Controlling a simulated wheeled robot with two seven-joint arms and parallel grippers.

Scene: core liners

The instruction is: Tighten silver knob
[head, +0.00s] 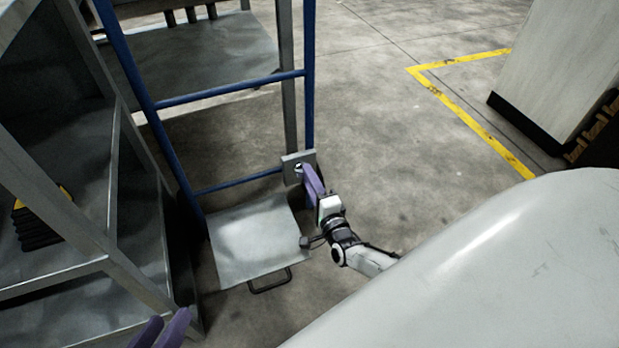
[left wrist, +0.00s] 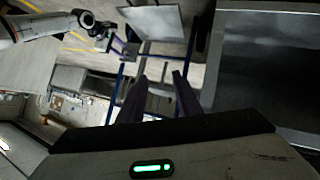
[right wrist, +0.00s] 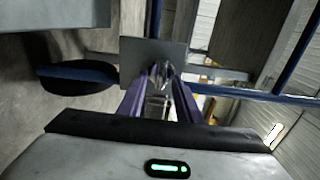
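The silver knob (head: 298,169) sits on a small grey plate (head: 291,158) fixed beside the blue frame. It also shows in the right wrist view (right wrist: 162,73), in front of the plate (right wrist: 132,57). My right gripper (head: 309,174) points at the plate, its purple fingertips at the knob. In the right wrist view the fingertips (right wrist: 162,82) stand apart on either side of the knob; I cannot tell whether they press on it. My left gripper (left wrist: 159,80) is open and empty, away from the knob, at the bottom edge of the head view (head: 162,328).
A blue tubular frame (head: 230,90) stands around the plate. A flat grey metal platform (head: 250,238) lies low below it. A metal shelf rack (head: 60,235) fills the left side. The floor right of the frame is clear, with a yellow line (head: 450,105).

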